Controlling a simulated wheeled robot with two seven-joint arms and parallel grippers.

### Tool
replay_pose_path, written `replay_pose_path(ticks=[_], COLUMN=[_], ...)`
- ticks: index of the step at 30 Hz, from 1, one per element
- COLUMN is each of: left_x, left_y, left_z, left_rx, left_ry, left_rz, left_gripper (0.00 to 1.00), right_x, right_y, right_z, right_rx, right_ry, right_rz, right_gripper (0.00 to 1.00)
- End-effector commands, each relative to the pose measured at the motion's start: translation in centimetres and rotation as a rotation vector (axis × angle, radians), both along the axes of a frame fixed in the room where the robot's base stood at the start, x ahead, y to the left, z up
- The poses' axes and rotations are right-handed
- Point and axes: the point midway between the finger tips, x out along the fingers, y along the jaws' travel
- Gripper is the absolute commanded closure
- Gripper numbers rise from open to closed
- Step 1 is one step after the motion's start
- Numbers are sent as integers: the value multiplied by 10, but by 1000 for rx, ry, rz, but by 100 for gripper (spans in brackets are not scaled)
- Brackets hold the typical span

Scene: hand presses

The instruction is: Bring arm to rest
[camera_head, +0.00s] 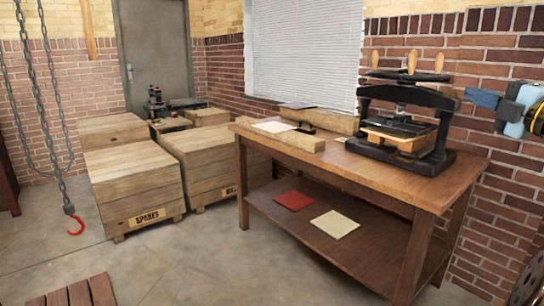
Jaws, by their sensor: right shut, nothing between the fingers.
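My right gripper (470,95) comes in from the right edge, its dark blue fingers pointing left. It is shut and empty. Its tips are in the picture just right of the black hand press (445,158), near the press's upper crossbar; whether they touch it I cannot tell. The press stands on the wooden workbench (350,176) and has a handwheel with wooden grips on top. A wooden block lies in the press under its plate. My left gripper is not in view.
A red sheet (294,200) and a cream sheet (335,224) lie on the bench's lower shelf. Wooden crates (132,190) stand at the left. A chain with a red hook (76,226) hangs at the far left. The floor before the bench is clear.

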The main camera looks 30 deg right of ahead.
Motion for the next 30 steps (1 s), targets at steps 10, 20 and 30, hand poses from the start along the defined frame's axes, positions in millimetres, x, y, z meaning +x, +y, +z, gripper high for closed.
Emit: replay_pose_path(ticks=[10,20,30], left_x=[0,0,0], left_y=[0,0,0], left_z=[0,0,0], left_rx=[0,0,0], left_ry=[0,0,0], left_rz=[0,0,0], left_gripper=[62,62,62], right_x=[54,153,279], right_y=[-9,-6,70], right_z=[-41,-137,-344], right_rx=[164,513,1121], right_ry=[-51,-97,16], right_rz=[58,122,75], right_gripper=[100,100,100])
